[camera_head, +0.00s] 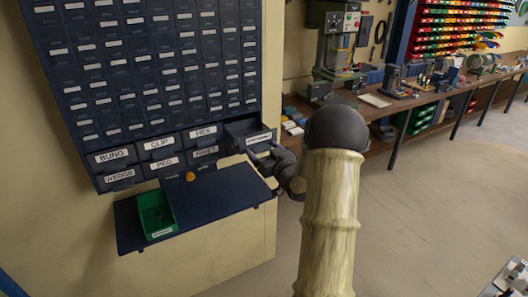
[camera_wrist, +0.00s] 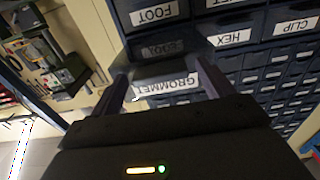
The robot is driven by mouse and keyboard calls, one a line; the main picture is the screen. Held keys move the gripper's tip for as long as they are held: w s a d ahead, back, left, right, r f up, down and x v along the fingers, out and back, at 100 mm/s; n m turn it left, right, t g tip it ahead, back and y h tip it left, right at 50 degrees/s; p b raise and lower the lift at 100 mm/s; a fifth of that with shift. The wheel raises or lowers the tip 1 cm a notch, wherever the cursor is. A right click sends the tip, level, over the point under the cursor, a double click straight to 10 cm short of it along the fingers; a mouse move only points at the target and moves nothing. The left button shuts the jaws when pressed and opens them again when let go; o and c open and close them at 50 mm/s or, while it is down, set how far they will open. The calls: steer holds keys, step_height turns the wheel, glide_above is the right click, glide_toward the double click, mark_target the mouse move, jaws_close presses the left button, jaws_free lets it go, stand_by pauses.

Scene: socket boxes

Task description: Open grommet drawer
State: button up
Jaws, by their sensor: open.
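The grommet drawer (camera_head: 257,138) is at the right end of the upper row of large drawers in the blue cabinet. It juts out from the cabinet front, with its dark inside partly showing from above. In the wrist view, the drawer's white label reading GROMMET (camera_wrist: 166,86) lies between my two fingers, at a tilt. My gripper (camera_head: 262,160) is open at the front of this drawer, just below and right of its label. Whether the fingers touch the drawer, I cannot tell.
A blue shelf (camera_head: 215,196) sticks out below the drawers, holding a green bin (camera_head: 156,214) and a small orange piece (camera_head: 190,176). Neighbouring drawers labelled HEX (camera_head: 205,132) and CLIP (camera_head: 158,143) are shut. A workbench (camera_head: 400,103) runs along the right; the floor before it is clear.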

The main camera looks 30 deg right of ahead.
steer(key=shift+s, duration=0.1)
steer(key=s+b, duration=0.5)
steer(key=s, duration=1.2)
steer(key=shift+a+b, duration=0.4)
steer(key=shift+w, duration=0.1)
